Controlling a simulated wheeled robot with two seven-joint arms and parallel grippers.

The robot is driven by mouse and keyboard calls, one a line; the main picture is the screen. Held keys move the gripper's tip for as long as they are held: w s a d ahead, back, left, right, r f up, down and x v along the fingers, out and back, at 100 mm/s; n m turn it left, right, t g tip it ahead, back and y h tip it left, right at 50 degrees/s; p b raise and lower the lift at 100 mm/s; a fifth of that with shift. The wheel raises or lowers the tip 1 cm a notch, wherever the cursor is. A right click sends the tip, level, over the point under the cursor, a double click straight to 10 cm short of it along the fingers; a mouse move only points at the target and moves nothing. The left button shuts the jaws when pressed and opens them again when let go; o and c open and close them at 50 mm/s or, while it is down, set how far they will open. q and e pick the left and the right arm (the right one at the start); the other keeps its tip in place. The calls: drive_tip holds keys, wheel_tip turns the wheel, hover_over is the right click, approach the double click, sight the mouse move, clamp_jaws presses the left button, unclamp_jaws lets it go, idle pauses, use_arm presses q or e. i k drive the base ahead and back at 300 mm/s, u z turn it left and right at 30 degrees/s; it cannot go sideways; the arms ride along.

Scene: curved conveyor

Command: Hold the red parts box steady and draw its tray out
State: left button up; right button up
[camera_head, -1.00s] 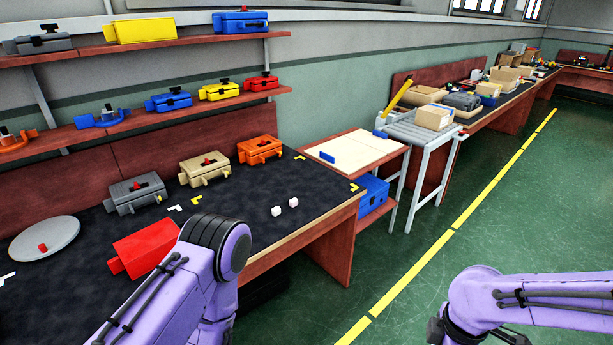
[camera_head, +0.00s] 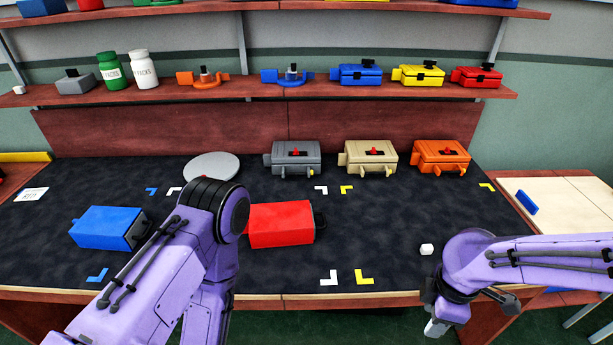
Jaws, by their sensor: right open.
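The red parts box (camera_head: 281,225) sits on the dark table mat, right of my left arm, which hides part of its left end. A dark handle (camera_head: 320,218) shows at its right end; its tray is not seen drawn out. My left arm bends down in front of the table, and its gripper is out of sight. My right gripper (camera_head: 437,328) is low at the table's front edge, right of and nearer than the red box. It is open, holds nothing visible, and is partly hidden by its own wrist.
A blue box (camera_head: 108,228) lies left of my left arm. A grey disc (camera_head: 212,167) and grey, tan and orange boxes (camera_head: 441,156) stand along the back. A white cube (camera_head: 427,249) lies beside my right arm. The mat just right of the red box is clear.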

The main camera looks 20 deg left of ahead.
sight(324, 226)
drive_tip(key=u, duration=0.7)
drive_tip(key=i, duration=0.95)
drive_tip(key=u, duration=0.15)
